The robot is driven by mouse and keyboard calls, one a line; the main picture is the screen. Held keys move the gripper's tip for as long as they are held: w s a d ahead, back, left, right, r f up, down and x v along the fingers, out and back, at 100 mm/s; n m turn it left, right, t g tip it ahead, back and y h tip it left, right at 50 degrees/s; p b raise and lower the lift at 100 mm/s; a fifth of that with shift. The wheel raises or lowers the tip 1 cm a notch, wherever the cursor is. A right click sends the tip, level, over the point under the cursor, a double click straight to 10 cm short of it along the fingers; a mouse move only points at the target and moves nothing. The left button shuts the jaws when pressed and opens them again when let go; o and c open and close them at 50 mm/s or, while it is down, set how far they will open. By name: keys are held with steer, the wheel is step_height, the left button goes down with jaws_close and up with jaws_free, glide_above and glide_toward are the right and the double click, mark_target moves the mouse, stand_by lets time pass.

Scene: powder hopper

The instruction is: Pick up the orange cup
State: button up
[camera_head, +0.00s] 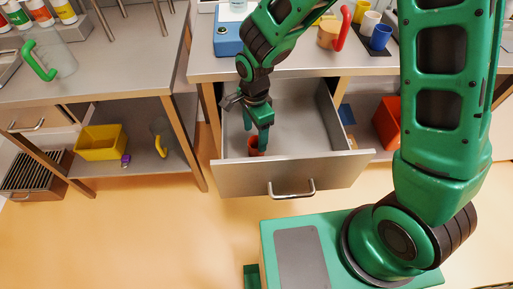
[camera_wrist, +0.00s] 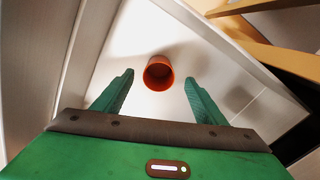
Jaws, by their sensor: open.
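The orange cup (camera_wrist: 158,75) lies inside an open drawer (camera_head: 304,178), close to the drawer's left side. The wrist view looks into its round dark opening. In the head view the cup (camera_head: 255,146) is partly hidden by my gripper. My gripper (camera_head: 262,138) reaches down into the drawer from above. In the wrist view my gripper (camera_wrist: 158,85) has its two green fingers spread apart. The cup shows in the gap between them, near and a little beyond the fingertips. I see no finger touching it.
The drawer walls stand close around my gripper; the right part of the drawer floor is bare. A yellow bin (camera_head: 101,143) sits on the left shelf. An orange-red bin (camera_head: 387,123) stands right of the drawer. A blue cup (camera_head: 380,38) is on the counter above.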

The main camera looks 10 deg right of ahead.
steer(key=shift+w+d+f, duration=0.1)
steer(key=shift+d+f, duration=0.1)
steer(key=shift+f, duration=1.65)
steer(key=shift+d+f, duration=0.15)
steer(key=shift+f, duration=1.65)
steer(key=shift+c, duration=0.2)
steer(key=c, duration=1.1)
steer(key=shift+o, duration=0.2)
steer(key=shift+r, duration=0.15)
